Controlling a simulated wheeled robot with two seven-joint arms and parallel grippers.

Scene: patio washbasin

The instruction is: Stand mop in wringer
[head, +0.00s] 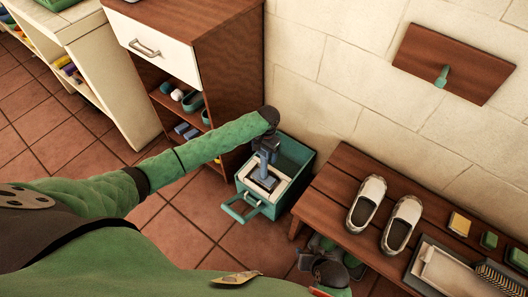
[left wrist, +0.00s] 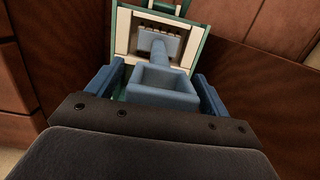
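The blue-grey mop (head: 263,172) stands upright in the green wringer bucket (head: 300,160), its flat head down inside the pale insert.
A wooden cabinet (head: 225,45) with a white drawer stands behind the bucket. A slatted bench (head: 325,190) with white shoes (head: 385,212) and trays stands to its right. The bucket's green handle (head: 240,207) points forward. Tiled floor (head: 185,215) is clear to the left.

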